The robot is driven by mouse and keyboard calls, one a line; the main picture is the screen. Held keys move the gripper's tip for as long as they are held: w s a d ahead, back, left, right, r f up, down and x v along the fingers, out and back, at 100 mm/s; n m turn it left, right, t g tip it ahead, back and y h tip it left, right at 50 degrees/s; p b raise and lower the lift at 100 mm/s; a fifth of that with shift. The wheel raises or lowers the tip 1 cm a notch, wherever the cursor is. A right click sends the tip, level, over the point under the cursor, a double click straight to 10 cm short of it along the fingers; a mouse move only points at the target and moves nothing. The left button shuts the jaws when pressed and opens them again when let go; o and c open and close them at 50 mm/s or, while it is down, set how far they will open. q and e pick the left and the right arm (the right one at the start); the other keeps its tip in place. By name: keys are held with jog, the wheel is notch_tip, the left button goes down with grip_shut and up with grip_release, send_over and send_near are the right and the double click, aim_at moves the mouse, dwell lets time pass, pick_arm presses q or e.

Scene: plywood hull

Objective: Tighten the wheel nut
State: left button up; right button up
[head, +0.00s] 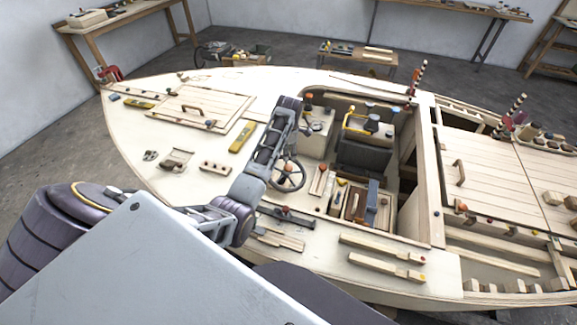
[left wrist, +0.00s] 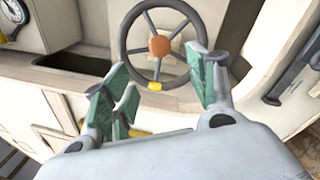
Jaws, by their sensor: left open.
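The dark steering wheel (head: 288,176) stands in the cockpit of the plywood hull. It also shows in the left wrist view (left wrist: 122,47), with several spokes and a yellow mark at the bottom of its rim. The orange nut (left wrist: 159,46) sits at the wheel's hub. My left gripper (left wrist: 157,72) is open and empty, its green-padded fingers apart on either side of the lower wheel in the picture. The nut lies beyond the fingertips; I cannot tell how far. In the head view my left arm passes beside the wheel and its fingertips are not clear. My right gripper is not in view.
A gauge (left wrist: 18,14) is at the upper left of the wrist view. The cockpit holds a grey seat (head: 362,157) and a box of tools (head: 358,205). Wooden bars (head: 380,265) and a yellow level (head: 242,137) lie on the deck. Workbenches stand along the walls.

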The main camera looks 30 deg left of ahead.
aim_at(288, 167)
pick_arm(q)
jog(key=shift+w+a+f, duration=0.15)
jog(key=shift+w+f, duration=0.05)
jog(key=shift+f, duration=1.75)
jog(key=shift+w+a+f, duration=0.2)
jog(key=shift+w+f, duration=0.05)
jog(key=shift+f, duration=1.7)
jog(key=shift+w+a+f, duration=0.15)
jog(key=shift+w+f, duration=0.05)
jog(key=shift+f, duration=1.75)
jog(key=shift+c, duration=0.3)
jog(key=c, duration=1)
